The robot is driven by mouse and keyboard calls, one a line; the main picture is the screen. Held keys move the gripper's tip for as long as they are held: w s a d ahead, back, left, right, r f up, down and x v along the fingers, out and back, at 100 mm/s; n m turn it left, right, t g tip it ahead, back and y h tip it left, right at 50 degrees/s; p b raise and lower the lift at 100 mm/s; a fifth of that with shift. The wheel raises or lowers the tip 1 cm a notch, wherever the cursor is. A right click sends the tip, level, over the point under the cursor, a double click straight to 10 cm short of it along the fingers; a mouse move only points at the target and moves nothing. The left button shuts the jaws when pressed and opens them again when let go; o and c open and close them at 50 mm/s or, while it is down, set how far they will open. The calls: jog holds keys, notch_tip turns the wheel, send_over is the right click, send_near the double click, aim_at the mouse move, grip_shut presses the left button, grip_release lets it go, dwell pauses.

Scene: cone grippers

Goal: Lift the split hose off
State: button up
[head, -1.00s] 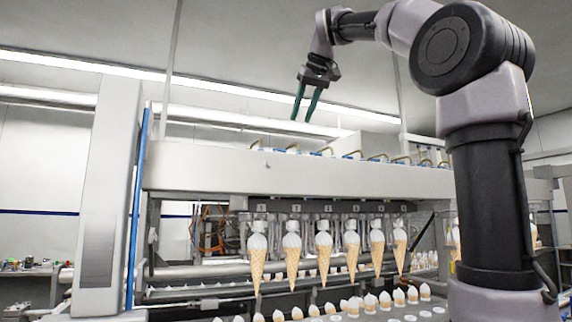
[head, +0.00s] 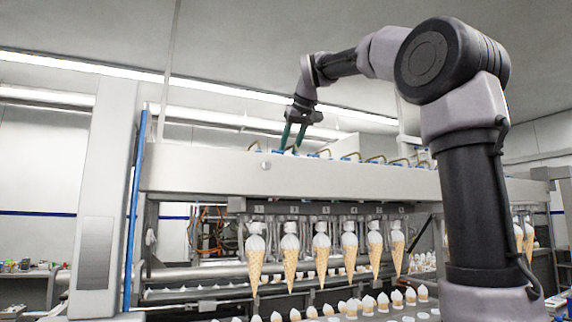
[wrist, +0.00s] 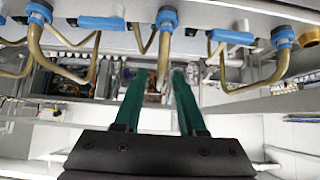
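Several tan hoses with blue collars stand in a row along the top of the white machine beam (head: 330,172). In the wrist view one hose (wrist: 165,48) under a blue collar (wrist: 167,16) runs down into the gap between my fingertips. Another hose (wrist: 36,45) is at the left and one (wrist: 282,68) at the right. I cannot tell which hose is split. My gripper (head: 292,145), with two green fingers, points down just above the beam top. It is open (wrist: 158,75), fingers apart on either side of the middle hose. Contact with the hose cannot be told.
Blue blocks (wrist: 101,23) sit between the hoses. A brass fitting (wrist: 309,36) is at the right edge of the wrist view. Several ice cream cones (head: 321,255) hang below the beam. A tall white post (head: 98,205) stands at the left.

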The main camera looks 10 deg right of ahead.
grip_shut()
jog(key=shift+r, duration=0.15)
jog(key=shift+r, duration=2.4)
